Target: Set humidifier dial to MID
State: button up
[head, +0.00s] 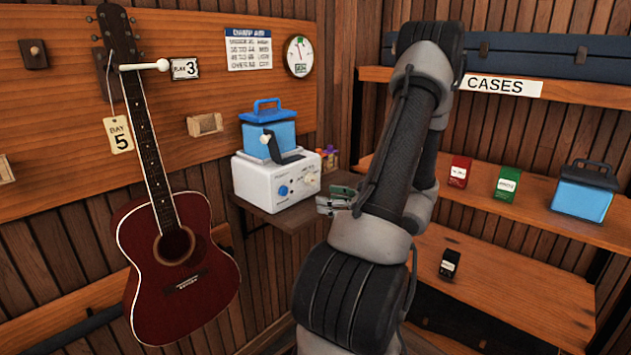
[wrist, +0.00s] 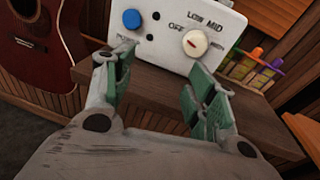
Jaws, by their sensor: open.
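The white humidifier (head: 262,183) stands on a small corner shelf, with a blue water tank (head: 283,138) on top. Its cream dial (wrist: 195,43) is at the upper middle of the wrist view, with OFF, LOW and MID printed around it and another label partly visible at right. A red mark shows on the dial; which label it points to is unclear. A blue knob (wrist: 132,19) sits to the dial's left. My gripper (wrist: 162,82) is open and empty, in front of the panel and apart from the dial. It also shows in the head view (head: 336,203), right of the humidifier.
Small coloured bottles (wrist: 255,66) stand on the shelf (head: 285,216) right of the humidifier. A red guitar (head: 178,250) hangs at left. A second blue tank (head: 583,193) and small packets stand on the right-hand shelves. The shelf edge lies below my fingers.

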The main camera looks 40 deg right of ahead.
aim_at(315, 179)
jog(key=w+d, duration=0.1)
jog(key=w, duration=0.2)
jog(key=w+d+r+m+t+h, duration=0.1)
jog(key=w, duration=0.2)
jog(key=w+r+m+h, duration=0.1)
jog(key=w, duration=0.2)
jog(key=shift+w+d+r+t, duration=0.2)
jog(key=shift+w+d+t, duration=0.1)
jog(key=shift+d, duration=0.1)
jog(key=c, duration=1)
